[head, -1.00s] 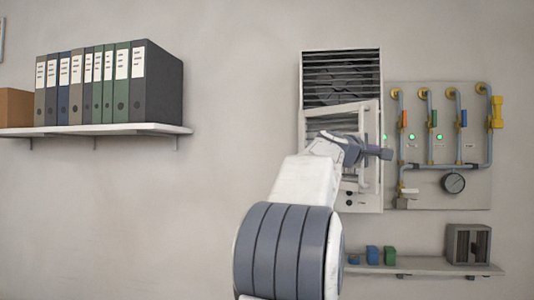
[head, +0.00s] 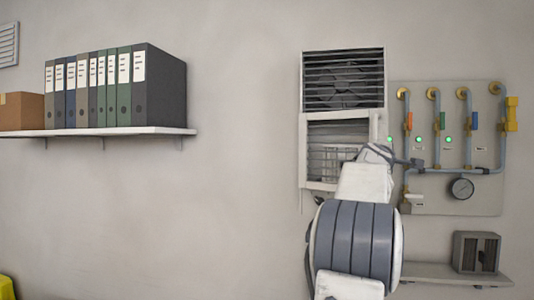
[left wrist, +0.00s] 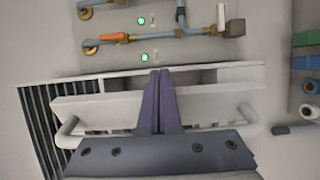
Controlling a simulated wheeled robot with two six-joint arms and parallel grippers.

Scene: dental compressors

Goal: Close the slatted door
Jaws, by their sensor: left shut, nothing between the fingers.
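The white slatted door (head: 305,150) is at the lower part of the tall white wall cabinet (head: 343,52) in the head view. Its right part is hidden behind my left arm. In the left wrist view, its pale panel (left wrist: 95,108) lies across the picture, with a white bar handle (left wrist: 70,128) partly behind my fingers. My left gripper (head: 415,163) is at the cabinet's right side. In the left wrist view the gripper (left wrist: 160,75) is shut and empty, its fingers crossing in front of the panel. Contact with the door cannot be told. My right gripper is not in view.
A pipe panel (head: 480,195) with valves, green lights and a gauge (head: 462,188) is close right of the cabinet. A low shelf (head: 430,272) holds a grey box (head: 476,252). A binder shelf (head: 100,132) is at left. The wall between is clear.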

